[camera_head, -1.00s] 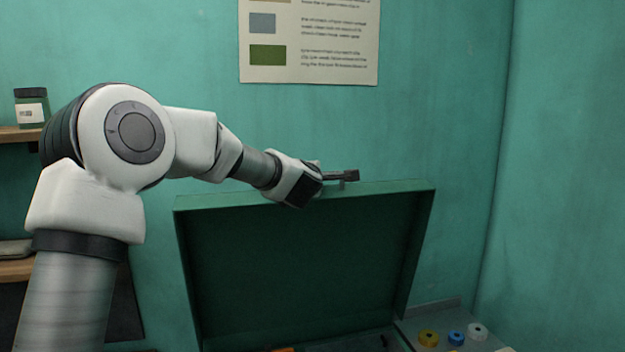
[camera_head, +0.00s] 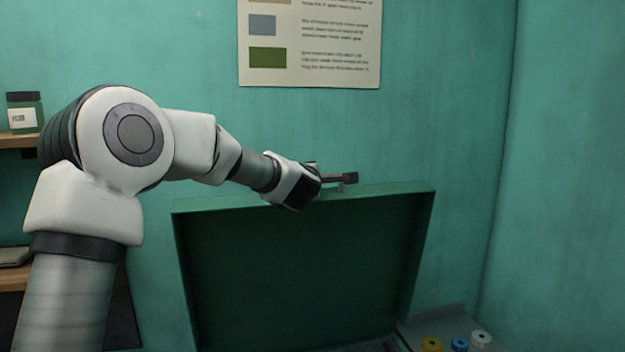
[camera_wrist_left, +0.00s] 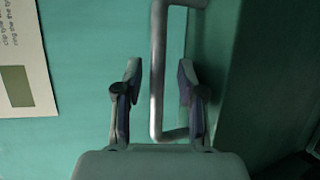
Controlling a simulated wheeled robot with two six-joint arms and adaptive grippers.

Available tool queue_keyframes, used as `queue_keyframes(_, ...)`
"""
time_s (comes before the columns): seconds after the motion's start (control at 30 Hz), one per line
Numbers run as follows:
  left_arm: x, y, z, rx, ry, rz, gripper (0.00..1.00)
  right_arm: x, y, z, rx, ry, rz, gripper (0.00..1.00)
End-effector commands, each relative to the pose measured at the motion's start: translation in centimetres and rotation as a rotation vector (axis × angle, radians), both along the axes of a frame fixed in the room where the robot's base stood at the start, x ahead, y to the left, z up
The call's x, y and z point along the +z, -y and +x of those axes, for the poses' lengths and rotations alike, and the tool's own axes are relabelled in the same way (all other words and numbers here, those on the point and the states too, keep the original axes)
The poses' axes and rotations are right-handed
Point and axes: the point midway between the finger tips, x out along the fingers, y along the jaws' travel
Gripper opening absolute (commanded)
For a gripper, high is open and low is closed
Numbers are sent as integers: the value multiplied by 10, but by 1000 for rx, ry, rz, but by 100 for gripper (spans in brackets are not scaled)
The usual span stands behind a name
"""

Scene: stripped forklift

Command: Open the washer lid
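The washer lid (camera_head: 300,260) is a dark green panel with raised rims. It stands up, nearly upright, in front of the teal wall in the head view. My left gripper (camera_head: 343,179) is at the lid's top edge. In the left wrist view, the fingers of my left gripper (camera_wrist_left: 158,80) are apart, one on each side of a grey metal bar handle (camera_wrist_left: 157,110). The fingers show gaps to the bar, so the gripper is open around it. The washer's lower body is mostly below the picture. My right gripper is not in view.
A yellow ring-shaped item (camera_head: 431,344), a blue one (camera_head: 459,344) and a white one (camera_head: 480,338) sit on a grey surface at the lower right. A wall poster (camera_head: 310,45) hangs behind. A jar (camera_head: 24,112) stands on a wooden shelf (camera_head: 18,140) at the left.

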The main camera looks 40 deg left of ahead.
Motion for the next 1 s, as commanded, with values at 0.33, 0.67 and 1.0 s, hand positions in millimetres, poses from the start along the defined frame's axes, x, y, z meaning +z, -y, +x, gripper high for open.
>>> queue_keyframes(0.33,10,23,-46,-1,-1,-1,39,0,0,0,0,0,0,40)
queue_keyframes(0.67,13,32,-65,0,-1,-2,39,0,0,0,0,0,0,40)
queue_keyframes(1.0,13,32,-65,0,-2,-1,39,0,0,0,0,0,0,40)
